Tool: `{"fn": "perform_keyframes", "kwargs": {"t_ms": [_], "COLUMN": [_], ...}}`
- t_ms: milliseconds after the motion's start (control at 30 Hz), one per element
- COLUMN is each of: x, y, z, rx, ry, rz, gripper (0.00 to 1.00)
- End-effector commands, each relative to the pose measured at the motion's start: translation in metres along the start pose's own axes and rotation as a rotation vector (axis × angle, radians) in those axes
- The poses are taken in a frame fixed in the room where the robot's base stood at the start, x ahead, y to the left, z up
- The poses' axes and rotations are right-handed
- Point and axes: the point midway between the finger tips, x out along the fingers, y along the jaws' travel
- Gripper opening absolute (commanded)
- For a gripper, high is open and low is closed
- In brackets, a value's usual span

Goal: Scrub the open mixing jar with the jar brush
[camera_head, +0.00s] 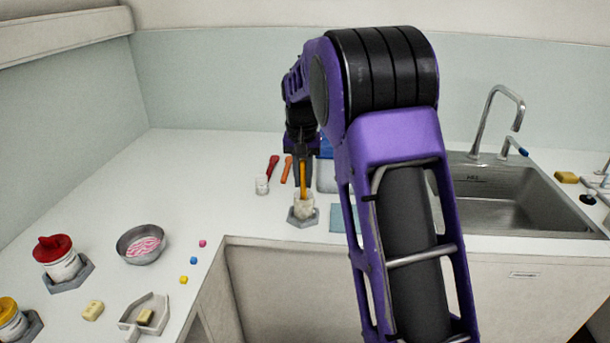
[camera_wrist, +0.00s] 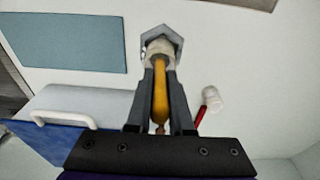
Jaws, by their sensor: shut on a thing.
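The mixing jar (camera_head: 304,207), a small pale open vessel, stands upright in a grey hexagonal holder (camera_head: 297,222) near the counter's inner corner. It also shows in the wrist view (camera_wrist: 158,47). The jar brush has a yellow-orange handle (camera_wrist: 160,92), which also shows in the head view (camera_head: 303,178). My gripper (camera_head: 303,186) is above the jar, shut on this handle, with a finger on each side. The brush points down into the jar's mouth. Its head is hidden, so I cannot tell whether it touches the jar wall.
A red-handled tool (camera_head: 272,167), an orange one (camera_head: 287,168) and a small clear jar (camera_head: 262,185) are left of my gripper. A teal mat (camera_wrist: 65,42) lies nearby. A white-and-blue container (camera_wrist: 80,105) is close beside. The sink (camera_head: 500,205) is right; a metal bowl (camera_head: 141,245) is left.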

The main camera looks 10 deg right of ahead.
Motion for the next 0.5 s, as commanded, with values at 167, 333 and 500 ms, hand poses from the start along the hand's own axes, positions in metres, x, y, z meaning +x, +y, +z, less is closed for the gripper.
{"fn": "perform_keyframes", "kwargs": {"t_ms": [167, 333, 500], "x": [-0.003, -0.012, -0.017], "y": [0.000, 0.006, 0.011], "z": [0.001, -0.001, -0.001], "rx": [0.000, 0.000, 0.000], "ry": [0.001, 0.001, 0.001], "rz": [-0.001, -0.001, -0.001], "gripper": [0.00, 0.00, 0.00]}}
